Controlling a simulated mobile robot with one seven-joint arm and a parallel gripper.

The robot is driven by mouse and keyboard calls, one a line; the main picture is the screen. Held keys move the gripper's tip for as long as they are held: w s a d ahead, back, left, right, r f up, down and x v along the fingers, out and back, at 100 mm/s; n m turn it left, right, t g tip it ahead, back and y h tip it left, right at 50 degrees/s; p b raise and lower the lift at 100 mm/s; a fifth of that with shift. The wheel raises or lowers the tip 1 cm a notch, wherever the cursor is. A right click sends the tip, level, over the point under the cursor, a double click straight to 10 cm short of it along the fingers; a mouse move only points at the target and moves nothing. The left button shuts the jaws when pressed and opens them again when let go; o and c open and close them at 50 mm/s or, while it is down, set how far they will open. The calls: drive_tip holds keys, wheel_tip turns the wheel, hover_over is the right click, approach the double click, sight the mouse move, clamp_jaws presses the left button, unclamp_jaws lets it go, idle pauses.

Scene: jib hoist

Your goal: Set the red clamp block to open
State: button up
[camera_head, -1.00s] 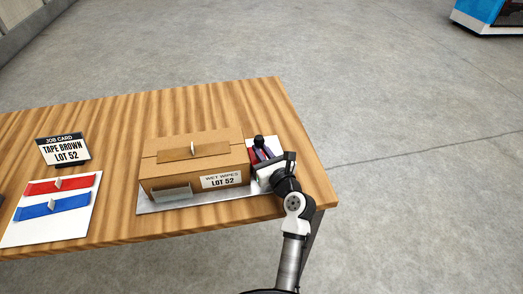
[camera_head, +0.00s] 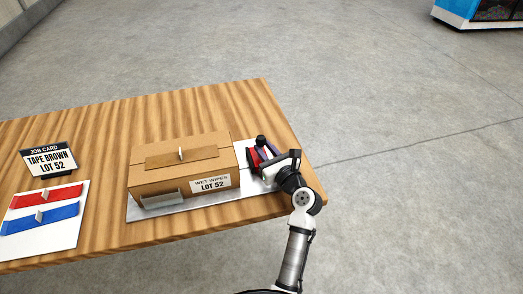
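The red clamp block (camera_head: 252,161) is at the right end of the grey plate, beside the cardboard box. A dark lever with a black knob (camera_head: 261,140) rises at it. My gripper (camera_head: 272,167) is at the block's right side, close to the lever. My gripper and wrist hide part of the block. I cannot tell whether the fingers touch the lever or how far apart they are.
The cardboard box (camera_head: 160,180), labelled wet wipes lot 52, stands on the grey plate (camera_head: 150,212). A job card (camera_head: 48,159) reads tape brown lot 52. A white board with red (camera_head: 60,194) and blue (camera_head: 55,215) bars lies at left. The table's right edge is near my arm.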

drive_tip(key=shift+o, duration=1.1)
drive_tip(key=shift+d, duration=0.15)
drive_tip(key=shift+s, duration=0.15)
drive_tip(key=b+v, duration=0.2)
drive_tip(key=v, duration=1.1)
drive_tip(key=shift+s+d, duration=0.1)
drive_tip(key=shift+s, duration=0.15)
drive_tip(key=shift+w, duration=0.1)
